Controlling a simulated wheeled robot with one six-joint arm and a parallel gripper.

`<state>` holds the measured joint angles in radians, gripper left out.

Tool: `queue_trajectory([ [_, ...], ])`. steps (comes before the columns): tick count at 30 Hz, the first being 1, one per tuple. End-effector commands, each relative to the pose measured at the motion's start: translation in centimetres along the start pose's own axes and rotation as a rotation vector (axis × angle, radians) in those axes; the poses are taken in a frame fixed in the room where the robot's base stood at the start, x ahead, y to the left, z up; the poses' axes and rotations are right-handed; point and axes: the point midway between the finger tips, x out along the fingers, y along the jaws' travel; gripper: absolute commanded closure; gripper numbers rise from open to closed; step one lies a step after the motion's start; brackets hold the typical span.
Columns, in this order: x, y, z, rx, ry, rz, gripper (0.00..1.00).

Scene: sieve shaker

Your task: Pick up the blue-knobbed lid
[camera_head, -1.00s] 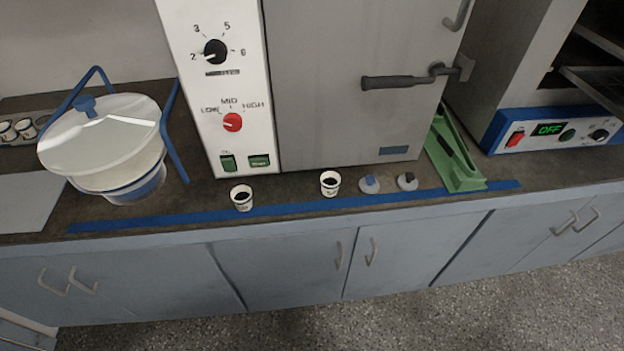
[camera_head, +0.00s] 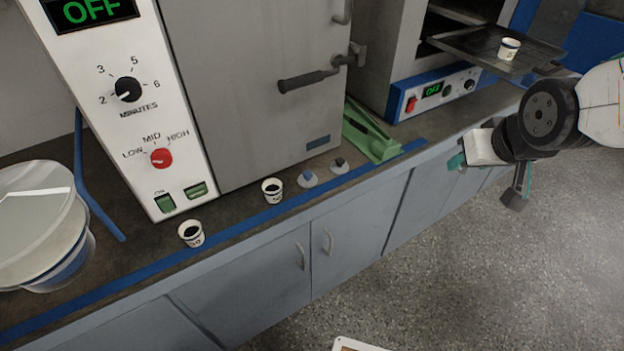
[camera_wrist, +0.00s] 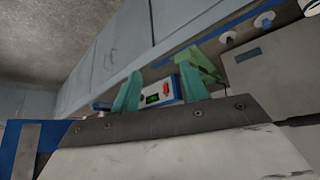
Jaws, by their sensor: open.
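The small pale lid with a blue knob (camera_head: 307,179) lies on the counter, right of the cups. It also shows in the wrist view (camera_wrist: 264,20), near the top right. A similar lid with a dark knob (camera_head: 340,165) sits just right of it in the head view. My gripper (camera_head: 488,176) is at the right, out in front of the counter and well apart from the lids. In the wrist view my gripper (camera_wrist: 160,90) is open, with nothing between its teal fingers.
Two small cups (camera_head: 191,233) with dark contents stand left of the lids. A green holder (camera_head: 370,132) is to their right. The grey cabinet (camera_head: 250,80) stands behind. A large white-lidded container (camera_head: 40,220) is at left. A tray (camera_head: 470,45) juts out at upper right.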

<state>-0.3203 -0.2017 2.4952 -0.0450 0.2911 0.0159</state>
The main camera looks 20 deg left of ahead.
Motion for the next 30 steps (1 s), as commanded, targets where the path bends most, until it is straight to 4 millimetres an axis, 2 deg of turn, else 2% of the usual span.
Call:
queue_trajectory([
  [1,2.5,-1.9,-0.9,-0.040,0.035,-0.025,0.55],
  [3,5.3,-4.6,-2.3,-0.088,0.109,-0.062,0.55],
  [7,10.2,-10.2,-3.7,-0.169,0.247,-0.136,0.55],
  [12,14.9,-17.9,-3.3,-0.251,0.416,-0.253,0.55],
  [15,16.6,-21.5,-2.3,-0.282,0.495,-0.315,0.55],
  [18,17.6,-23.9,-1.3,-0.300,0.554,-0.362,0.55],
  [21,18.0,-25.4,-0.6,-0.309,0.592,-0.392,0.55],
  [24,18.4,-26.2,-0.5,-0.312,0.611,-0.406,0.55],
  [30,20.0,-27.2,-1.6,-0.312,0.615,-0.407,0.55],
])
